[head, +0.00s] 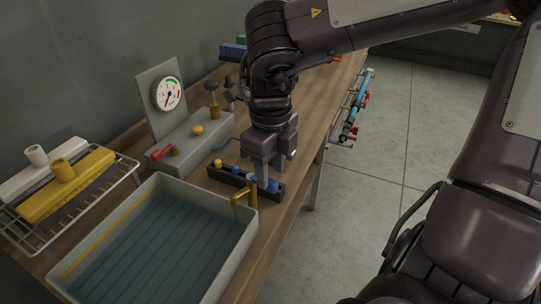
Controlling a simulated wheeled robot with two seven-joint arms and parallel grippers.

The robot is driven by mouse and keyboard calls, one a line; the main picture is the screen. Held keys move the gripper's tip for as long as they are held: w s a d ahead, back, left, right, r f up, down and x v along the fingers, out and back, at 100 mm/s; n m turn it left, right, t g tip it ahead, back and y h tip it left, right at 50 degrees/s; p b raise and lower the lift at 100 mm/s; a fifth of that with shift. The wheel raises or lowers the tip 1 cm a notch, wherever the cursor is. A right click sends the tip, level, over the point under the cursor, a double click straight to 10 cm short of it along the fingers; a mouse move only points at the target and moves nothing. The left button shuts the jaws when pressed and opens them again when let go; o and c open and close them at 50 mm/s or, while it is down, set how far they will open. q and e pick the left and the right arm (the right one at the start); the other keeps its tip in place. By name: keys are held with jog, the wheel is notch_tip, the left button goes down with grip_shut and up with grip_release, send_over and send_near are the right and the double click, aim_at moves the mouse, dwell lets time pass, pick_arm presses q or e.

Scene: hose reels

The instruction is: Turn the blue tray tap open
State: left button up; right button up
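A black manifold block (219,175) sits on the wooden bench behind the grey tray (254,222). A blue tap handle (273,186) shows at its right end, and a brass spout (239,194) bends over the tray beside it. My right gripper (264,182) points straight down at this end of the block, with its fingertips at the blue handle. The fingers partly cover the handle, so I cannot tell whether they grip it. The tray holds dark, water-like contents with a yellow strip along one side. My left gripper is not in view.
A yellow knob (217,163) and smaller blue parts are further left on the block. A grey unit (190,139) with a gauge (167,93) and red lever (162,153) stands behind. A wire rack (42,243) is left. Clear floor lies right of the bench.

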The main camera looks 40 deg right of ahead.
aim_at(271, 181)
notch_tip(271, 181, up, 5)
jog(key=shift+r, duration=0.15)
